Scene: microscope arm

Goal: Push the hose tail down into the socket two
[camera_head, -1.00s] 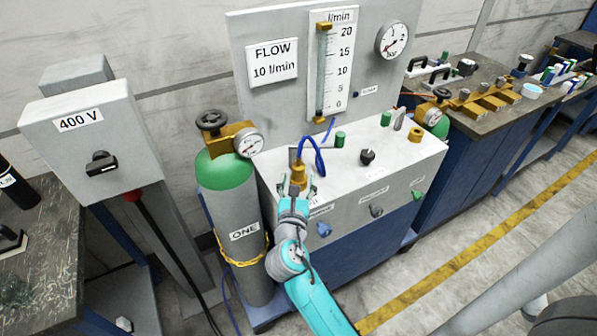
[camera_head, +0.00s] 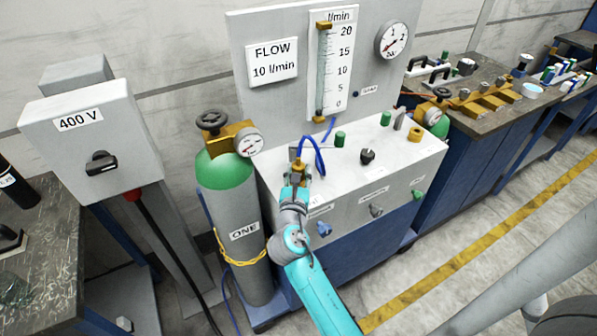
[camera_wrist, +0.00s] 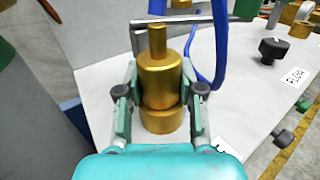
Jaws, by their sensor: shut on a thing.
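My gripper (camera_wrist: 160,97) has its fingers on either side of a brass hose tail (camera_wrist: 160,73), a stout upright cylinder with a thin stem on top, and is shut on it. Below it, a wider brass ring (camera_wrist: 161,119) sits on the white bench top; I cannot tell whether this is socket two or part of the fitting. In the head view my gripper (camera_head: 295,182) is at the front left of the white cabinet (camera_head: 385,160), largely hiding the brass. A blue hose (camera_head: 318,153) loops beside it. It also shows in the wrist view (camera_wrist: 220,45).
A green-topped cylinder marked ONE (camera_head: 228,205) stands close to the left of my gripper. A flow panel (camera_head: 270,62) rises behind. Black knob (camera_head: 367,156), green caps (camera_head: 340,139) and another brass ring (camera_head: 416,134) are on the cabinet top to the right.

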